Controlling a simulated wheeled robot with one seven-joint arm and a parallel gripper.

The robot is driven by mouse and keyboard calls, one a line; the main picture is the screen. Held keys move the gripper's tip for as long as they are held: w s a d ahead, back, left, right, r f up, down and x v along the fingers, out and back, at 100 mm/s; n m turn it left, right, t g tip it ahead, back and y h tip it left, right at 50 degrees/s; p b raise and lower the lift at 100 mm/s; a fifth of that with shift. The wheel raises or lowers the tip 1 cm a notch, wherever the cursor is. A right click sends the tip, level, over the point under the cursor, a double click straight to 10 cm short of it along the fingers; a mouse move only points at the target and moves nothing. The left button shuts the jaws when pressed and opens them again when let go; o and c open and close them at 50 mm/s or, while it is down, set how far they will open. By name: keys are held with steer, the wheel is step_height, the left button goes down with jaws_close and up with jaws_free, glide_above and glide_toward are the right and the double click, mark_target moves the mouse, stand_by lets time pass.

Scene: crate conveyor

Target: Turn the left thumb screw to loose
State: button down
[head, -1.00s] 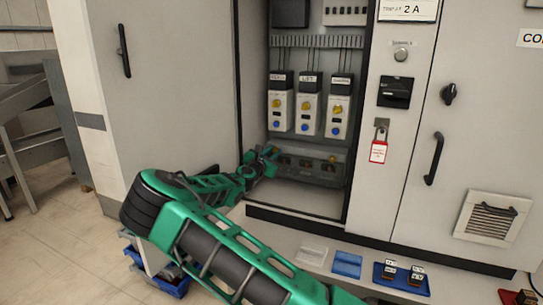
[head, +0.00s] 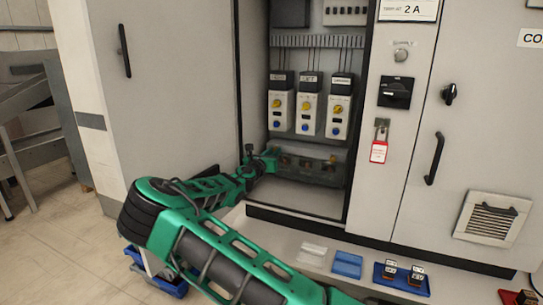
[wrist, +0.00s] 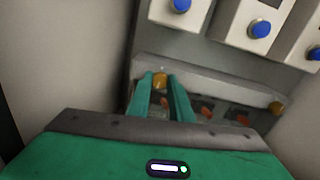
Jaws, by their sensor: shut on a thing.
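The left thumb screw is an orange-yellow round knob (wrist: 160,80) at the left end of a clear cover (wrist: 215,92) low in the open cabinet. My gripper (wrist: 162,92) reaches the cover, with one green finger on each side of the knob, and is shut on it. In the head view my gripper (head: 270,157) is at the cover's left end, and the left screw is hidden behind it. The right thumb screw (wrist: 276,107) is at the cover's other end, clear of my gripper. Reddish-orange parts show behind the cover.
Several white modules with yellow knobs and blue buttons (head: 307,113) hang above the cover. The cabinet's left side wall (head: 253,75) is close beside my gripper. A red tag with a padlock (head: 379,151) hangs on the right. Trays (head: 347,264) lie on the ledge in front.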

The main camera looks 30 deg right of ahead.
steer(key=shift+w+a+f, duration=0.1)
steer(key=shift+a+f, duration=0.15)
steer(key=shift+f, duration=0.1)
steer(key=c, duration=1.6)
jaws_free()
steer(key=shift+c, duration=0.2)
steer(key=shift+o, duration=0.3)
steer(key=shift+d+r, duration=0.1)
steer(key=v, duration=1)
steer(key=shift+s+a, duration=0.25)
steer(key=shift+a, duration=0.05)
